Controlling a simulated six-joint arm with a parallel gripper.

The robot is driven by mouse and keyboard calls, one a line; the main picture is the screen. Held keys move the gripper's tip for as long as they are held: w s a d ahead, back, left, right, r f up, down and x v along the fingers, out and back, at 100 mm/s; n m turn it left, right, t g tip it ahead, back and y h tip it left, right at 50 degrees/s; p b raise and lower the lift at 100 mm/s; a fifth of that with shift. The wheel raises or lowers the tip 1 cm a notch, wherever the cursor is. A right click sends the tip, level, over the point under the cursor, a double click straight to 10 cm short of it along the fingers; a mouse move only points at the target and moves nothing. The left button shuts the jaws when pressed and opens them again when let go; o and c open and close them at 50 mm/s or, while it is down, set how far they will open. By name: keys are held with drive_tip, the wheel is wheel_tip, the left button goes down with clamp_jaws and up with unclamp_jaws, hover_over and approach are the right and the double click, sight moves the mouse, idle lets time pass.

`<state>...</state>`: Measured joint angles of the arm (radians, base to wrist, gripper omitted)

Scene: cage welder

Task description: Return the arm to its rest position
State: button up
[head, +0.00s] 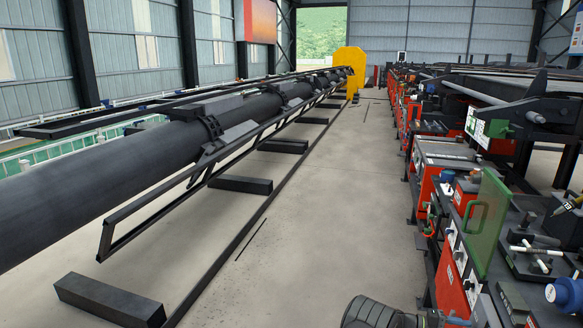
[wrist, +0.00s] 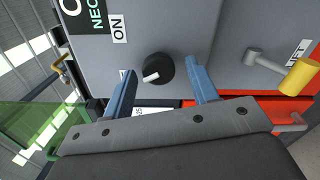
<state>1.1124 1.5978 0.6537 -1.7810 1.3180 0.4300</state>
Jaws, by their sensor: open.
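My gripper (wrist: 161,72) is open in the wrist view, with two blue fingers spread apart and nothing held between them. A round black knob (wrist: 163,66) with a white pointer sits on a grey panel (wrist: 215,25). It shows between the two fingertips, with a visible gap to each finger. How far the fingertips are from the panel I cannot tell. In the head view, a dark rounded part at the bottom edge looks like my own arm; my gripper's fingers do not show there.
A lever with a yellow end (wrist: 301,76) is right of the fingers. A green panel (head: 487,222) stands on the red and grey machine row (head: 440,155). A long dark pipe (head: 110,165) lies at left. The floor (head: 325,215) between is mostly clear.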

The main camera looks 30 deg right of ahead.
idle(0.3)
drive_tip(key=v, duration=1.7)
drive_tip(key=x, duration=1.7)
drive_tip(key=shift+w+a+r+m, duration=0.1)
drive_tip(key=shift+w+a+m, duration=0.45)
drive_tip(key=shift+m, duration=1.5)
drive_tip(key=shift+w+a+r+m, duration=0.1)
drive_tip(key=shift+w+a+m, duration=0.5)
drive_tip(key=shift+m, duration=1.4)
drive_tip(key=shift+w+a+r+m, duration=0.1)
drive_tip(key=shift+w+a+m, duration=0.45)
drive_tip(key=shift+m, duration=1.5)
